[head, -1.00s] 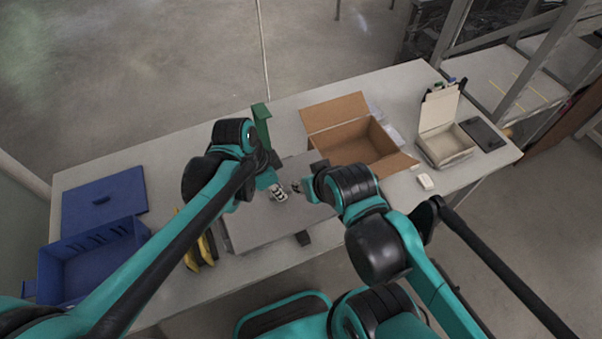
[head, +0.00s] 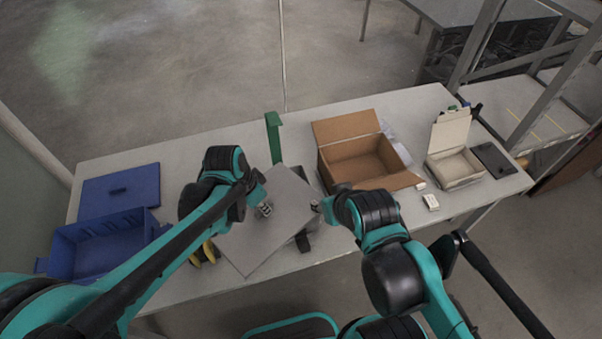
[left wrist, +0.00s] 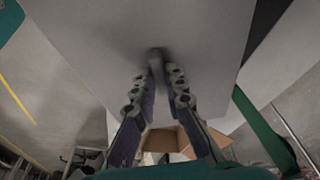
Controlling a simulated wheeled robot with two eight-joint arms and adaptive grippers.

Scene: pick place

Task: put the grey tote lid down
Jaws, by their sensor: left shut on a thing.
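The grey tote lid (head: 277,232) is a flat grey panel at the front middle of the table in the head view, turned diagonally to the table edge. My left gripper (head: 264,209) is over its upper face. In the left wrist view my left gripper (left wrist: 157,75) is shut on the small grip in the lid's face, and the lid (left wrist: 105,35) fills the upper part. My right gripper (head: 318,205) is beside the lid's right edge; its fingers are too small and covered to read. What lies under the lid is mostly hidden.
A blue lid (head: 118,191) and blue bin (head: 68,253) are at left. A green upright (head: 274,140) stands behind the grey lid. An open cardboard box (head: 325,166), pale open box (head: 436,171) and black flat thing (head: 493,158) are at right. Something yellow (head: 208,252) shows beside the lid.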

